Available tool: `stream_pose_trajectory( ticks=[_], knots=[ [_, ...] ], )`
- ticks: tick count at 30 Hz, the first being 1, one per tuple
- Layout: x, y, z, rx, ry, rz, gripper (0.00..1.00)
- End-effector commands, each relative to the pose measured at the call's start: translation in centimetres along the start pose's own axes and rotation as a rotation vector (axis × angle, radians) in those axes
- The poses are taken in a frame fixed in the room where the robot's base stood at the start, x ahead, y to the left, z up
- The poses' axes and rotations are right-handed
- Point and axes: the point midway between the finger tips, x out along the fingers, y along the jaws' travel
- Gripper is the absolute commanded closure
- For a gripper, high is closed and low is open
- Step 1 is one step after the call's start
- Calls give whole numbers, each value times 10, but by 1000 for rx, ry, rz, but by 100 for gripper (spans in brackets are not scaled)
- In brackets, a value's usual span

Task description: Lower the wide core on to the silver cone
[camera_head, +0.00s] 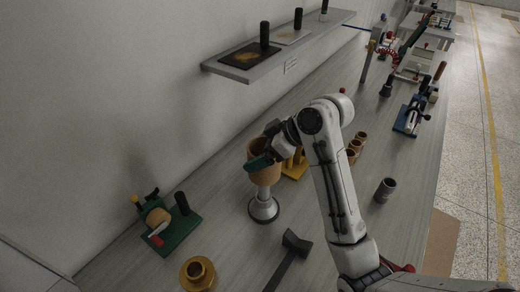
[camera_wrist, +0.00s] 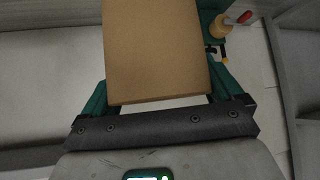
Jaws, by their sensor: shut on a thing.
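The wide core (camera_head: 264,174) is a brown cardboard tube, held upright in my gripper (camera_head: 262,160). In the wrist view the core (camera_wrist: 157,50) fills the space between the two green fingers (camera_wrist: 160,95). The silver cone (camera_head: 263,208) stands on the bench on a round, dark-edged base, directly below the core in the head view. The core's lower end hides the cone's top, so I cannot tell whether the core is just above it or around it.
A green-based device (camera_head: 171,232) stands at left and a brass-coloured flanged ring (camera_head: 198,273) in front. A dark tool (camera_head: 288,260) lies to the right of the cone. A yellow stand (camera_head: 295,168) and small brown cores (camera_head: 355,147) are behind my arm. A grey cup (camera_head: 385,190) stands right.

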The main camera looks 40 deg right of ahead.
Motion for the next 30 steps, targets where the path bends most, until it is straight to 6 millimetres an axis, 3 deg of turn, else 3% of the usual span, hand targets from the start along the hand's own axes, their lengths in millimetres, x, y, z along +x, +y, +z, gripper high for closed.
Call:
stream_pose_trajectory(
  ticks=[30],
  knots=[
    [17,0,17,0,0,-1,39]
  ],
)
